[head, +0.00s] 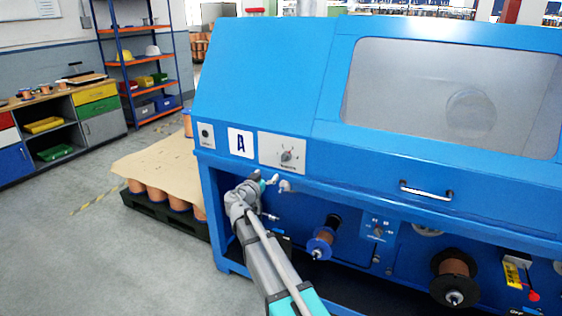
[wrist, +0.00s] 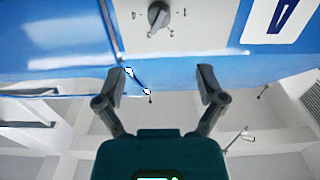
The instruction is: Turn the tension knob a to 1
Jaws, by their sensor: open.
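A dark grey rotary knob (head: 287,156) sits on a light panel to the right of a white sign with a blue letter A (head: 241,143), on the front of the blue machine. My gripper (head: 272,183) is just below the knob panel in the head view. In the wrist view its two fingers are apart and empty (wrist: 163,78), with the knob beyond them, not touched.
A small black control (head: 206,132) is on a plate left of the sign. Below the ledge are copper spools (head: 455,280) and another small knob panel (head: 378,230). A handle (head: 426,191) sticks out at right. A pallet of spools (head: 160,175) stands left; floor beyond is clear.

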